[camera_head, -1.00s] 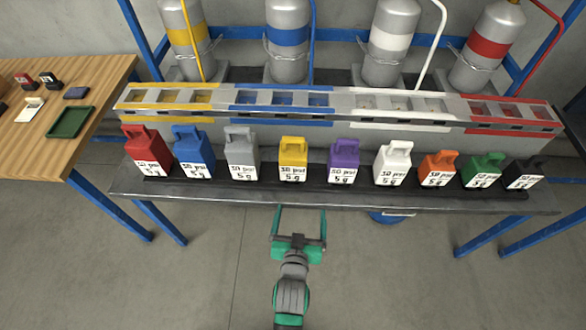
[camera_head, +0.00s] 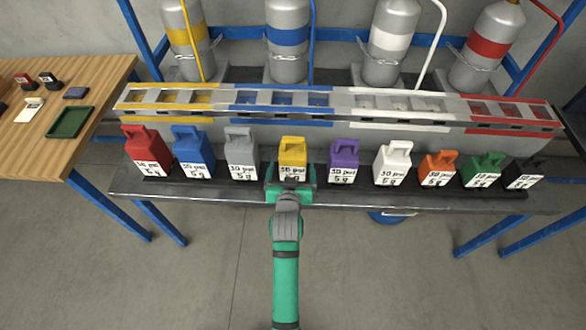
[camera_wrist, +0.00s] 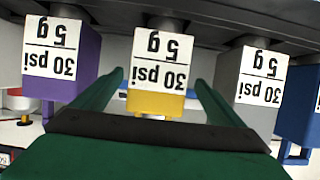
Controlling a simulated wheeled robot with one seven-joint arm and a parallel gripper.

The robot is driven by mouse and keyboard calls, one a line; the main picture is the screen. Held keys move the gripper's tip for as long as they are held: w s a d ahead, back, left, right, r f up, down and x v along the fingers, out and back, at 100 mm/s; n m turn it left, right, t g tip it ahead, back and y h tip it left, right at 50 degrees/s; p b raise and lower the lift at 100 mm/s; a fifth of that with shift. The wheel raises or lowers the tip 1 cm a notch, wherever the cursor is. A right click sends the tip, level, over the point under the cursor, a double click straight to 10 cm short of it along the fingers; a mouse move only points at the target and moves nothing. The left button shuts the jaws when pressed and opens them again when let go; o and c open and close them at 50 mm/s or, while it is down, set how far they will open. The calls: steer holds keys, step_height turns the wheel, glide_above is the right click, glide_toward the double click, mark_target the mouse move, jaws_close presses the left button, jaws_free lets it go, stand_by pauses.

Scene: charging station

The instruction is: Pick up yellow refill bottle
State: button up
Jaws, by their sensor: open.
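The yellow refill bottle (camera_head: 292,146) stands upright on the dark strip of the shelf, between the grey and purple bottles, its white label reading 30 psi 5 g. My gripper (camera_head: 291,174) is directly in front of it and hides the lower label in the head view. In the wrist view, which is upside down, the yellow bottle (camera_wrist: 156,104) appears between the two green fingers of my gripper (camera_wrist: 158,85). The fingers are open with a gap on both sides of the bottle. I cannot tell how far they reach along its sides.
The grey bottle (camera_head: 241,153) and purple bottle (camera_head: 343,160) stand close on either side. Several other coloured bottles share the shelf (camera_head: 400,203). A slotted rack (camera_head: 350,120) runs behind them. A wooden table (camera_head: 95,90) is at the left.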

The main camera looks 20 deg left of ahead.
steer(key=shift+x, duration=2.55)
steer(key=shift+d+f, duration=0.1)
steer(key=shift+f, duration=0.05)
steer(key=c, duration=1.8)
steer(key=shift+c, duration=1.1)
steer(key=shift+r, duration=0.25)
